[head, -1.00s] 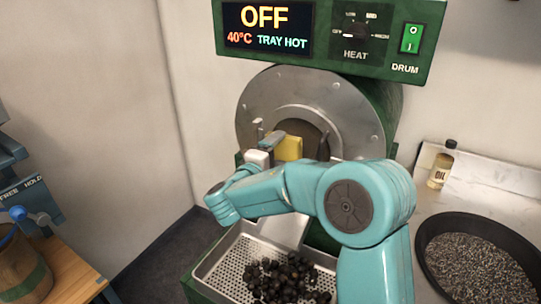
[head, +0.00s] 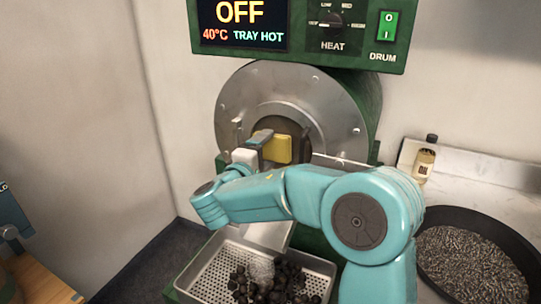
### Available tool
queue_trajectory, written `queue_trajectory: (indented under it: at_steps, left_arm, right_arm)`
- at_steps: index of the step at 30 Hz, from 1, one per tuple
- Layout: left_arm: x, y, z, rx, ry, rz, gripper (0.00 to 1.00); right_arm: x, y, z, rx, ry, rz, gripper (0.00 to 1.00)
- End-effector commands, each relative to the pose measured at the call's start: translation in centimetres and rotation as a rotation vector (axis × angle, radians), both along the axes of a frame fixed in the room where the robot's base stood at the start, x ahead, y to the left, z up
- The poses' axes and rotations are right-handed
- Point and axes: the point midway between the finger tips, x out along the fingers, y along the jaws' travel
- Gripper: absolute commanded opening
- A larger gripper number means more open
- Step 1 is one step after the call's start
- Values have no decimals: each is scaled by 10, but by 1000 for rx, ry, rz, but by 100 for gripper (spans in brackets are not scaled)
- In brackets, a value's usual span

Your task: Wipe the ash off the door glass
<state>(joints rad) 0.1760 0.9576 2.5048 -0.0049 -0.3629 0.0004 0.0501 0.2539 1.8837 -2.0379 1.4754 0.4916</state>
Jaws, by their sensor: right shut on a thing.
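The roaster's door glass (head: 292,122) is a dark, brownish round window in the middle of the grey metal drum front (head: 245,92). My right gripper (head: 262,141) is in front of the window, shut on a yellow sponge-like pad (head: 278,149). The pad is at the lower middle of the glass and covers part of it. I cannot tell whether it touches the glass. My right arm hides the area below the door. My left gripper is not in view.
A perforated metal tray (head: 205,272) with dark chestnuts (head: 290,279) sits below the drum, with a faint pale haze over it. The control panel (head: 300,25) reads OFF, 40°C, TRAY HOT. An oil bottle (head: 425,163) and a black pan (head: 505,240) stand on the right counter.

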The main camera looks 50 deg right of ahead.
Motion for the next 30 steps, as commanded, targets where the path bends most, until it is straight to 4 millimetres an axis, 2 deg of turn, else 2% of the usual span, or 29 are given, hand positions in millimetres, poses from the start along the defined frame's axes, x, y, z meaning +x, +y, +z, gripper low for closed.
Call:
queue_trajectory:
  at_steps: [3, 11, 21, 30]
  left_arm:
    - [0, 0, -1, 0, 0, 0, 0]
    - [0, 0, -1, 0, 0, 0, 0]
    - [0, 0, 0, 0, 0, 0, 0]
    - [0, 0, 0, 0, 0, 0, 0]
  right_arm:
    - [11, 4, -1, 1, 0, 0, 49]
    - [21, 7, -1, 1, 1, 0, 49]
    - [49, 12, 0, 0, 0, 1, 49]
    - [52, 12, 0, 0, 0, 0, 49]
